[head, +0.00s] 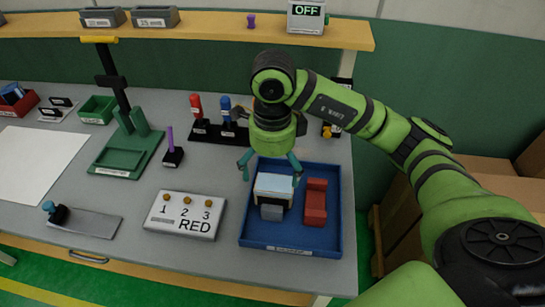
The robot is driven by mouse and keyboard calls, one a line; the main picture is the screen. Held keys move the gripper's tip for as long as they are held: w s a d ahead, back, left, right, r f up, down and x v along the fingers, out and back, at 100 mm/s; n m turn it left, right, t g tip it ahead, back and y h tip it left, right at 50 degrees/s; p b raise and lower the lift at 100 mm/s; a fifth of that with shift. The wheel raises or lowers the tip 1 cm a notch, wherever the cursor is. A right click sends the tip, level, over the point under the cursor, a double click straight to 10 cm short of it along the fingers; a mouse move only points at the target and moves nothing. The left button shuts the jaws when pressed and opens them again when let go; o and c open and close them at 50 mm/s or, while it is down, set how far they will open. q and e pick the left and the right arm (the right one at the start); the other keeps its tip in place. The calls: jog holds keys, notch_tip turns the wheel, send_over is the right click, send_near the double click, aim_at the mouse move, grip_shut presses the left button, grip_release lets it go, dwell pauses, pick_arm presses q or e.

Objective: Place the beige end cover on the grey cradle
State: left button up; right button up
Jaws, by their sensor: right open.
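A pale beige block with a light bluish top (273,185), probably the end cover, sits in the blue tray (290,249) at the right of the bench. A small grey block (272,212) is right in front of it; I cannot tell if they touch or if this is the grey cradle. My right gripper (270,168) is open above the back of the tray, its teal fingers spread to either side of the pale block. I see nothing held in it. My left gripper is not in view.
A red block (315,203) lies in the tray beside the pale block. A numbered RED panel (185,215) is left of the tray. Red and blue handled tools (228,118) stand behind. A green stand (125,155) is further left. A wooden shelf (200,27) spans the back.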

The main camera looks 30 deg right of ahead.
aim_at(273, 186)
jog(key=shift+r, duration=2)
